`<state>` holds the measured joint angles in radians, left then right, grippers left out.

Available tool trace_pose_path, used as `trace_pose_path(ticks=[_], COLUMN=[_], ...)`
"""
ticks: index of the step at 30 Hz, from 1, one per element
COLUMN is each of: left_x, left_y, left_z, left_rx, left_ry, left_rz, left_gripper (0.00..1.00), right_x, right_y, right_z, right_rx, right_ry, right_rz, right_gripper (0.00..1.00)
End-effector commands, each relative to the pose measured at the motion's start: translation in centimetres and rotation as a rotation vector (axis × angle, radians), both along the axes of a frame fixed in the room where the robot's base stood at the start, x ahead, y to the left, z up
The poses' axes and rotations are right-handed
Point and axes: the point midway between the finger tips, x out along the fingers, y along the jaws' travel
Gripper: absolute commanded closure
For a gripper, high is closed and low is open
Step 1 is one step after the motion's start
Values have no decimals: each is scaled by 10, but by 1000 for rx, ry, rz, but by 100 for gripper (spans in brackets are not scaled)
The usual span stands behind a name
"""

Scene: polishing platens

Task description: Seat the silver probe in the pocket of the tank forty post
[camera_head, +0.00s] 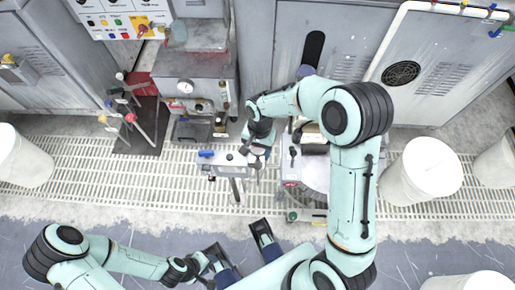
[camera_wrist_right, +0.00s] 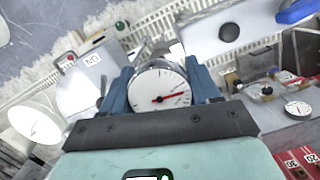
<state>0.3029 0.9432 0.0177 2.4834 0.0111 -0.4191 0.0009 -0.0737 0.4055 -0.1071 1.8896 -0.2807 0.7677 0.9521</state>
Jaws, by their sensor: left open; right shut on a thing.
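The silver probe (camera_wrist_right: 158,88) shows in the right wrist view as a silver-rimmed round dial with a white face and red needle. My right gripper (camera_head: 256,158) is shut on it, with one blue finger on each side of the dial. The probe's lower end is hidden behind the dial and gripper. My left gripper (camera_head: 241,249) is open and empty at the bottom of the head view, well apart from the probe. I cannot make out a label forty or the pocket of its post in either view.
Red tags 20 (camera_wrist_right: 312,157) and 30 (camera_wrist_right: 291,164) show at the right wrist view's lower right. A rack of coloured-knob levers (camera_head: 134,125) stands left in the head view. White buckets (camera_head: 420,170) stand at both sides. A slatted grate (camera_head: 80,165) covers the floor.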

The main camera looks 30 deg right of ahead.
Motion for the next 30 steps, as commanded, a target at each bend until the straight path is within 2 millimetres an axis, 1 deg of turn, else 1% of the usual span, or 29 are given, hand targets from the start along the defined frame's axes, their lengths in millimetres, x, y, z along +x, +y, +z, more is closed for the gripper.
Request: trace_pose_path(ticks=[30], left_x=[-2], left_y=[0], left_z=[-17], left_rx=[1], left_ry=[5], left_rz=[0], left_gripper=[57], right_x=[0], right_y=[0], right_z=[-26], right_rx=[0], right_ry=[0], right_rz=[0], right_gripper=[71])
